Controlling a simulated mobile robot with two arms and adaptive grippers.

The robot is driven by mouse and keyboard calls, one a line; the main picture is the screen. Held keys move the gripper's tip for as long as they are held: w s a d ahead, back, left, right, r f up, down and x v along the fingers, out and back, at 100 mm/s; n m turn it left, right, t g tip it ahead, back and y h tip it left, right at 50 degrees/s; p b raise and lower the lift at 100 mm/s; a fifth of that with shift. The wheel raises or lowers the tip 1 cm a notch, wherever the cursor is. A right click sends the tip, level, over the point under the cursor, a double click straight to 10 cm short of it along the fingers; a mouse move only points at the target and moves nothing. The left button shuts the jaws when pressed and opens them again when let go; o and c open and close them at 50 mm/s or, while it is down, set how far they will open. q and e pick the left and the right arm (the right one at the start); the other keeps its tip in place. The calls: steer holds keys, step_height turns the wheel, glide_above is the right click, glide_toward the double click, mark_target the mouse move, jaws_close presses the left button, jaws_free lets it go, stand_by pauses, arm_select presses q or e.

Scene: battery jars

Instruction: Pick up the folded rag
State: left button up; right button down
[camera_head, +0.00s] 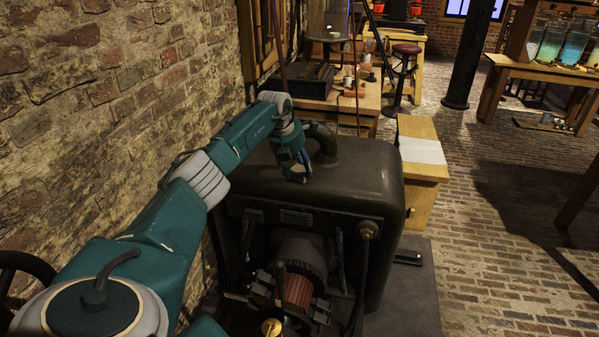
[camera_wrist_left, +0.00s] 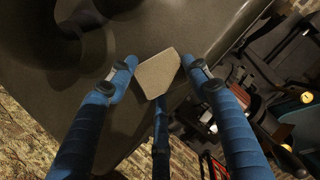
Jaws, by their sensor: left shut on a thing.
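The folded rag (camera_wrist_left: 157,74) shows in the left wrist view as a small flat beige-grey piece with angled corners. It lies between the two blue fingertips of my left gripper (camera_wrist_left: 160,70), which is shut on it. In the head view my left gripper (camera_head: 297,174) points down at the top of the dark machine (camera_head: 355,165). The rag cannot be made out there. I cannot tell whether the rag still touches the machine's top. My right gripper is not in view.
A brick wall (camera_head: 110,80) runs along the left. A wooden cabinet (camera_head: 418,195) with a pale sheet (camera_head: 422,150) on it stands right of the machine. Behind is a workbench (camera_head: 345,100) with small items. The brick floor (camera_head: 500,230) at right is mostly open.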

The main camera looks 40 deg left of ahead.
mark_target(298, 170)
arm_select(q)
step_height(298, 170, up, 20)
steer(key=w+d+m+g+h, duration=0.1)
steer(key=w+d+m+h, duration=0.15)
steer(key=d+m, duration=0.9)
steer(key=s+d+f+m+g+h, duration=0.1)
steer(key=s+d+f+m+g, duration=0.35)
steer(key=s+d+m, duration=0.6)
steer(key=s+d+f+m+g, duration=0.3)
steer(key=s+d+f+m, duration=0.3)
steer(key=d, duration=0.7)
steer(key=s+d+f+m+y, duration=0.1)
steer(key=s+m, duration=0.3)
steer(key=s, duration=0.4)
steer(key=s+d+f+m+y, duration=0.2)
steer(key=s+m, duration=0.3)
steer(key=s, duration=0.3)
steer(key=shift+d+f+g, duration=0.3)
steer(key=shift+d+g, duration=0.05)
steer(key=shift+d, duration=0.05)
steer(key=shift+w, duration=0.1)
